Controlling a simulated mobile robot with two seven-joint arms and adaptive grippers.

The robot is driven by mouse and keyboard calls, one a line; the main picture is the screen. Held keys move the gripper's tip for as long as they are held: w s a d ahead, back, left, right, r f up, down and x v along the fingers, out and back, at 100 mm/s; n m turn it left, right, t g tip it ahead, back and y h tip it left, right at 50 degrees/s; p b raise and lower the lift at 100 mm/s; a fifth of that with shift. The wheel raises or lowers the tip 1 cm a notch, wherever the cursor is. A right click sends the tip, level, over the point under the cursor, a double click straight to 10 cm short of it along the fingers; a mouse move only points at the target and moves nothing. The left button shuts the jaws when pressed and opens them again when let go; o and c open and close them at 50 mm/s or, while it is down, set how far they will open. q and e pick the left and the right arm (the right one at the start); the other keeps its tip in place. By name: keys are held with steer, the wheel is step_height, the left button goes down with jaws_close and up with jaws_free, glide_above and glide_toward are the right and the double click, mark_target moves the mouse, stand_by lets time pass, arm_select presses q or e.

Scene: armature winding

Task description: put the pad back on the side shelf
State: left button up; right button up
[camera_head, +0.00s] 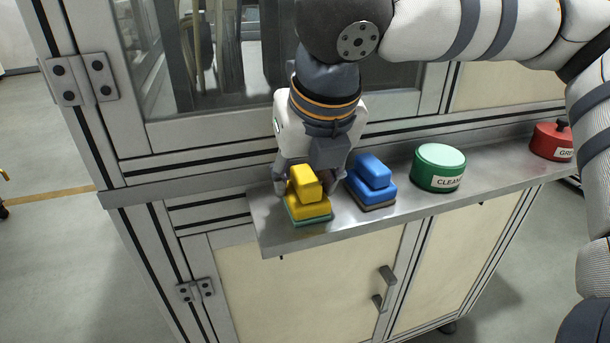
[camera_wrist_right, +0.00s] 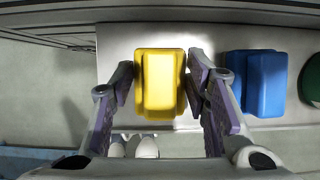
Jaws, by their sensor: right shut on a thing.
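A yellow pad (camera_head: 306,191) with a green underside is at the left end of the metal side shelf (camera_head: 425,202). My right gripper (camera_head: 305,183) comes down over it from above and is shut on its raised grip. In the right wrist view the yellow pad (camera_wrist_right: 160,84) sits between the two fingers (camera_wrist_right: 160,80), one along each side. The pad is level, at or very close to the shelf surface; I cannot tell whether it bears on it. My left gripper is not in view.
A blue pad (camera_head: 371,182) with a grey underside sits just right of the yellow one. Further right are a green round tin (camera_head: 439,167) and a red tin (camera_head: 552,141). The cabinet wall (camera_head: 250,134) rises behind the shelf.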

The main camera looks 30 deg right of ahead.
steer(key=o, duration=1.3)
steer(key=shift+f, duration=0.15)
steer(key=v, duration=1.2)
steer(key=shift+w, duration=0.1)
